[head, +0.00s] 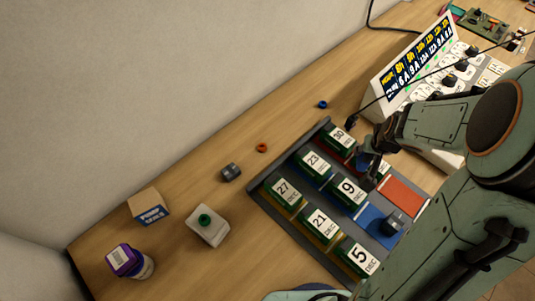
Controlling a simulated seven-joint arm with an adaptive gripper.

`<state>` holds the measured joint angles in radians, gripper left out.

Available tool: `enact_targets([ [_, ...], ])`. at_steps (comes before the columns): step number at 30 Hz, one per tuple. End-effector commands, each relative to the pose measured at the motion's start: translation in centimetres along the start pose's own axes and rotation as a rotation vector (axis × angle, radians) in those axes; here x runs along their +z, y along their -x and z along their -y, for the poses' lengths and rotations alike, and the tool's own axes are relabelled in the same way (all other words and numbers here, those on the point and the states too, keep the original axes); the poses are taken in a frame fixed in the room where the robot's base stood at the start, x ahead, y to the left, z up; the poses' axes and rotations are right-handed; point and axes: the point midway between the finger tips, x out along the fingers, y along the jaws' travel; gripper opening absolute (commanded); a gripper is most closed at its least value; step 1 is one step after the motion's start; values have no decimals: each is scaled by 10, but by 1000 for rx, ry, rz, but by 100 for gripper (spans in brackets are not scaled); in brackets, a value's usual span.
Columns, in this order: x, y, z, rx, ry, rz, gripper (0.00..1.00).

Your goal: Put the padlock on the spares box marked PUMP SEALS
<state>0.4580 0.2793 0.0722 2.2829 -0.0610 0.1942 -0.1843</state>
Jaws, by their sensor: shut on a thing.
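The box with the blue label (150,207) stands on the table at the lower left. Its label appears to read PUMP and a second word too small to be sure of. My gripper (370,168) is over the upper right part of the dark tray (261,190), far right of that box. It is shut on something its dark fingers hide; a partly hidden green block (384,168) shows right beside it. I cannot pick out the padlock for certain. A small dark grey object (231,173) lies on the table, and another dark object (392,223) sits on a blue tray square.
Several green blocks with numbers, such as 21 (321,222), fill the tray. A white box with a green button (207,225) and a purple-lidded jar (130,262) stand near the labelled box. An orange ring (262,148) and blue ring (322,104) lie on open table. A sign panel (415,62) stands behind.

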Motion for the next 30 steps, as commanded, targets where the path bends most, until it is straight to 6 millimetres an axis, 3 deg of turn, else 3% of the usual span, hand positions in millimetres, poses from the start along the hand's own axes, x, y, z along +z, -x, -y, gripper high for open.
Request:
enact_targets([
  [5,-2,13,74,-138,331,-4,0],
  [10,13,38,166,-294,712,-5,0],
  [14,42,66,237,-418,1006,-4,0],
  [18,86,102,301,-527,1271,-4,0],
  [24,145,143,354,-628,1512,-2,0],
  [30,174,158,373,-671,1615,1,0],
])
